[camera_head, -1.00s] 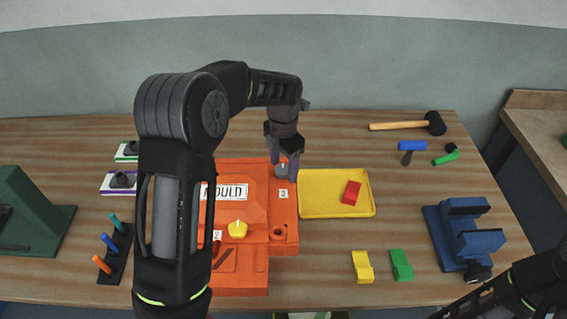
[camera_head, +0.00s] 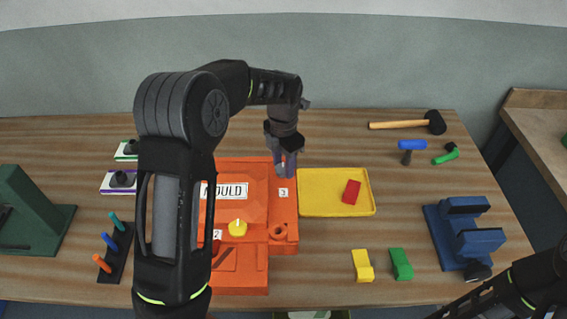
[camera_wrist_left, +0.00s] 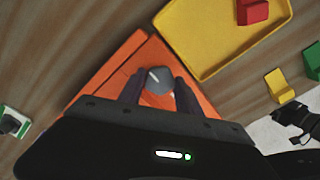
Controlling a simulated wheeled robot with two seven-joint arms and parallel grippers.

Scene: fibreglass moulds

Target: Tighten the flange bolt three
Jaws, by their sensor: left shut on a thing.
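The orange mould (camera_head: 255,210) lies on the table, with a white MOULD label and small number labels; one near my gripper appears to read 3. My left gripper (camera_head: 286,168) is over the mould's far right corner, pointing down. In the left wrist view, its two fingers (camera_wrist_left: 157,90) are shut on a round grey bolt knob (camera_wrist_left: 158,78) with a white mark line on top. In the head view the fingers mostly hide this bolt. A yellow knob (camera_head: 237,228) sits on the mould.
A yellow tray (camera_head: 310,208) holding a red block (camera_head: 351,192) lies right of the mould. A yellow block (camera_head: 362,266), a green block (camera_head: 400,264) and a blue vise-like fixture (camera_head: 472,240) stand further right. A mallet (camera_head: 410,124) lies at the back. A pen rack (camera_head: 116,252) stands left.

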